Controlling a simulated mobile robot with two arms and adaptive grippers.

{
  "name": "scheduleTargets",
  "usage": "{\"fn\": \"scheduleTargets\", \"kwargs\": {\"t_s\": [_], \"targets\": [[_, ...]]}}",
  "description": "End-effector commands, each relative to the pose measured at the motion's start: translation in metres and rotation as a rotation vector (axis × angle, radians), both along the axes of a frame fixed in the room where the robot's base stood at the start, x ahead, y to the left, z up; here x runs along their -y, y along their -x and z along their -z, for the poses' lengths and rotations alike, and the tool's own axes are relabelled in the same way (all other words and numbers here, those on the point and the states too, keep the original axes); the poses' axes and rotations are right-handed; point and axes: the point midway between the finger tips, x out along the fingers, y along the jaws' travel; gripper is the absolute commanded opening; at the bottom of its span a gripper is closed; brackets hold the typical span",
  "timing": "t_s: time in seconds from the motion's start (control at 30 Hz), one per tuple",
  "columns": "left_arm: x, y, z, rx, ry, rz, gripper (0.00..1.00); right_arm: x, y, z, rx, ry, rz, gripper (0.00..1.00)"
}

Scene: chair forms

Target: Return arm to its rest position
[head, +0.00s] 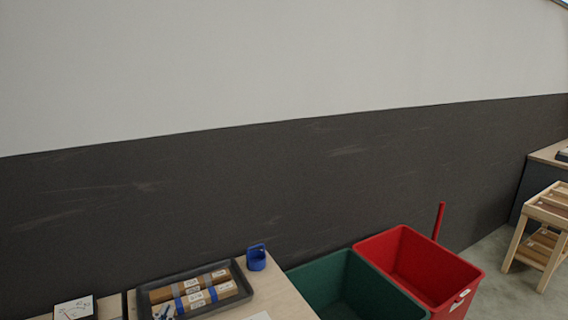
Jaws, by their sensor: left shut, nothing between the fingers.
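I cannot make out either of my arms or grippers in the head view. The task names no other object.
A wooden table (284,290) at the lower middle holds a dark tray (244,283) with labelled wooden pieces and a blue holder (256,259). A green bin (330,280) and red bin (400,255) stand right of it. A wooden rack (545,235) stands far right.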

Motion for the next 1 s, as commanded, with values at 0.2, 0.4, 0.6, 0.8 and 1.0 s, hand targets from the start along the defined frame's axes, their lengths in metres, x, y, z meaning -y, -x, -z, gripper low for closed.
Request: {"fn": "scheduleTargets", "kwargs": {"t_s": [0.2, 0.4, 0.6, 0.8, 1.0], "targets": [[-0.009, 0.091, 0.134, -0.523, 0.109, -0.141, 0.00, -0.001, -0.001, 0.000, 0.002, -0.001, 0.000, 0.27], [0.011, 0.176, 0.196, -0.864, 0.160, -0.137, 0.00, -0.002, -0.001, 0.000, 0.002, -0.002, 0.001, 0.27], [0.037, 0.250, 0.225, -1.124, 0.200, -0.088, 0.00, -0.004, -0.001, 0.000, 0.002, -0.005, 0.002, 0.27], [0.039, 0.241, 0.310, -1.159, 0.193, -0.087, 0.00, -0.004, -0.001, 0.029, 0.002, -0.006, 0.001, 0.27], [0.040, 0.239, 0.415, -1.189, 0.188, -0.088, 0.00, -0.004, -0.001, 0.061, 0.001, -0.004, 0.002, 0.27]]}}
